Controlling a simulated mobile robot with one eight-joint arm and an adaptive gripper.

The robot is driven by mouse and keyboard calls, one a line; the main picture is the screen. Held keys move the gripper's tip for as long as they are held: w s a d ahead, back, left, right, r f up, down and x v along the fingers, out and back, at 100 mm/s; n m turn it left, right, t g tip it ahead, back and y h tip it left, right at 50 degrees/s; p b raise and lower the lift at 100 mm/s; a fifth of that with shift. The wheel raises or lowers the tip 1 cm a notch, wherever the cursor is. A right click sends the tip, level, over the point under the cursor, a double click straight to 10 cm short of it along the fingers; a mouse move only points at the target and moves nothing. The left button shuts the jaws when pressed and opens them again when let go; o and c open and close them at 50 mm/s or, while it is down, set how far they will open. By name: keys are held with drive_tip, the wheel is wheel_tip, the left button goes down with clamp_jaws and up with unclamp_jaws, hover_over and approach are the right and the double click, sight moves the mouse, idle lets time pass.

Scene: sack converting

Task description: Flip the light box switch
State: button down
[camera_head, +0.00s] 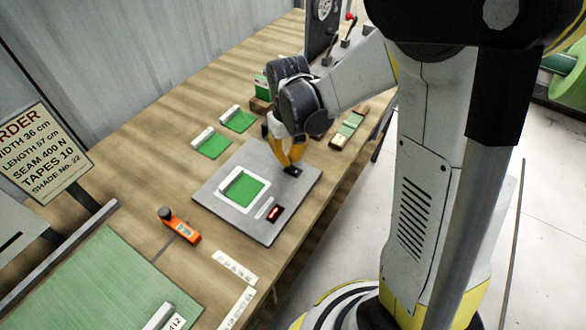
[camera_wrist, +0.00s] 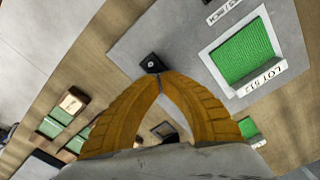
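The light box (camera_head: 222,205) is a flat grey panel on the wooden bench. A green swatch (camera_head: 243,188) lies in its white-framed window, and the swatch shows large in the wrist view (camera_wrist: 243,58). A small black switch (camera_head: 292,171) sits near the panel's far right corner; it also shows in the wrist view (camera_wrist: 152,64). My gripper (camera_head: 289,164) points down at the switch with its orange fingers. In the wrist view the fingertips (camera_wrist: 160,76) meet, with nothing between them, right beside the switch. I cannot tell whether they touch it.
A small red-lit display (camera_head: 275,213) is on the panel. An orange tool (camera_head: 180,226) and a green sheet (camera_head: 100,275) lie nearer on the bench. Green swatches (camera_head: 238,120) lie behind the panel, and more sample pieces (camera_head: 349,127) lie right. An order sign (camera_head: 43,155) stands left.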

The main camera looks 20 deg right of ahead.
sight(290, 167)
drive_tip(key=shift+f+b, duration=1.2)
drive_tip(key=shift+f, duration=0.25)
idle(0.5)
drive_tip(key=shift+r, duration=0.15)
drive_tip(key=shift+r+p, duration=2.65)
drive_tip(key=shift+r, duration=0.7)
drive_tip(key=shift+r, duration=0.25)
drive_tip(key=s+r+m+t, duration=0.1)
drive_tip(key=s+r+t, duration=0.6)
drive_tip(key=s+r, duration=0.5)
drive_tip(key=shift+v, duration=0.85)
